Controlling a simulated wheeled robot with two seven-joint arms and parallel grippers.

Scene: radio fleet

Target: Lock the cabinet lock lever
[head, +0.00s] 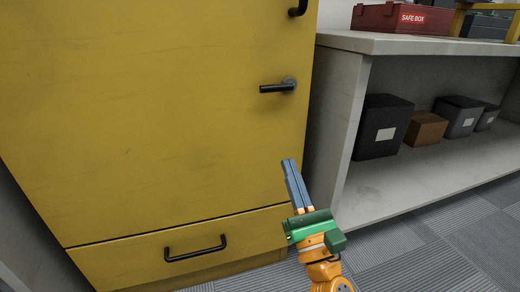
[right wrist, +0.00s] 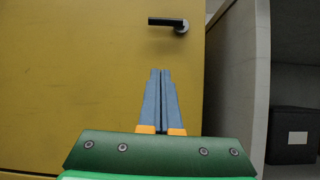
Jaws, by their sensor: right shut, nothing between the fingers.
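The yellow cabinet (head: 150,110) fills the left of the head view. Its black lock lever (head: 276,88) lies horizontal, pointing left from a round pivot near the door's right edge. The lever also shows at the top of the right wrist view (right wrist: 167,22), ahead of my fingertips and apart from them. My right gripper (head: 288,162) is shut and empty, below the lever in the head view, with its blue-grey fingers pointing up. The fingers also show together in the right wrist view (right wrist: 161,72). My left gripper is not in view.
A drawer with a black handle (head: 195,248) is below the door. Another black handle (head: 298,8) is at the top. A grey shelf (head: 400,42) on the right holds a red safe box (head: 388,18), dark boxes (head: 382,128) and a brown box (head: 426,129). Carpet (head: 440,240) lies in front.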

